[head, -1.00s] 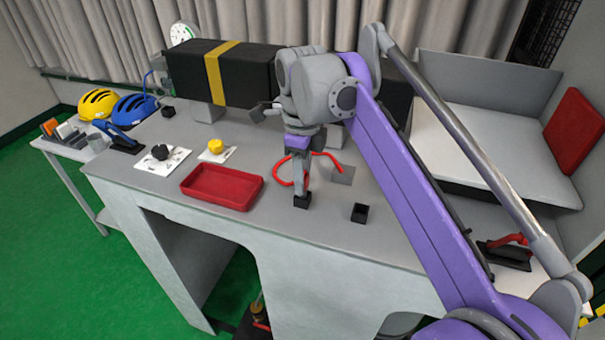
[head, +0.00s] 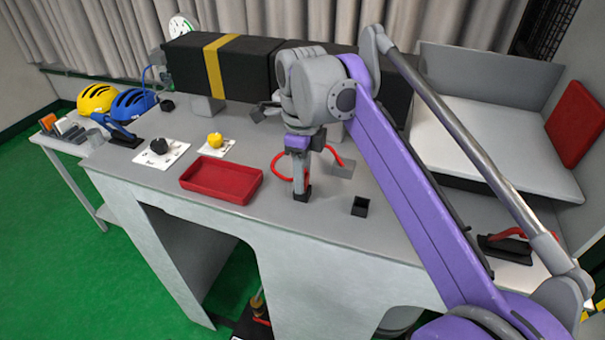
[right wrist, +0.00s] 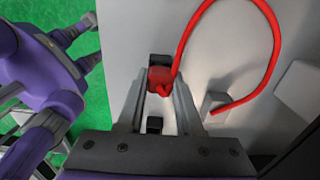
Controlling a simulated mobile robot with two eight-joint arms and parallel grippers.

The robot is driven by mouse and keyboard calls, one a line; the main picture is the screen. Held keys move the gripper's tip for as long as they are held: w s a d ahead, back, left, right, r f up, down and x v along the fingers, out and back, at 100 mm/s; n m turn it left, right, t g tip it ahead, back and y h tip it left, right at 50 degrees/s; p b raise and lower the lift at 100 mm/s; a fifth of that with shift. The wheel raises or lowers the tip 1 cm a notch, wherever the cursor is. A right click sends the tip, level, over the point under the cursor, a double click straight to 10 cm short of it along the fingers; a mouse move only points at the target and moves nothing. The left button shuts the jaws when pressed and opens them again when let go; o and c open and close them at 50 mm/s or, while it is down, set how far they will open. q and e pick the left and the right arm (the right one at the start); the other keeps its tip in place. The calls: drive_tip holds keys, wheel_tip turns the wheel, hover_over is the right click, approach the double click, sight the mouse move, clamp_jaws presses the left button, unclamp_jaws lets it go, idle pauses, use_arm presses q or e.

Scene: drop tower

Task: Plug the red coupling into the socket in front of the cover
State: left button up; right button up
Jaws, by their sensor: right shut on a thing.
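The red coupling (right wrist: 160,80) is between the fingers of my right gripper (right wrist: 158,95), which is shut on it. In the head view that gripper (head: 302,180) points down over the table and its fingers hide the coupling. A red hose (head: 280,165) loops from it to a grey block (right wrist: 215,105). A black square piece (head: 302,196) shows at the fingertips; I cannot tell whether the coupling sits in it. A black open-topped socket (head: 360,206) stands to the right, and shows between the fingers in the wrist view (right wrist: 154,125). My left gripper is not in view.
A red tray (head: 250,197) lies left of the gripper. A black knob (head: 158,146) and a yellow knob (head: 214,139) are farther left. A long black block with a yellow band (head: 190,70) runs behind. The table near the black socket is clear.

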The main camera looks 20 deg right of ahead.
drive_tip(key=o, duration=1.1)
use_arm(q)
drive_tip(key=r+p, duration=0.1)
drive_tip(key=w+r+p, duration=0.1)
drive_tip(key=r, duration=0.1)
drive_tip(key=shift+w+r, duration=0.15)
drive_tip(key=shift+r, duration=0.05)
use_arm(e)
wheel_tip(320, 180, up, 11)
drive_tip(key=shift+f, duration=0.15)
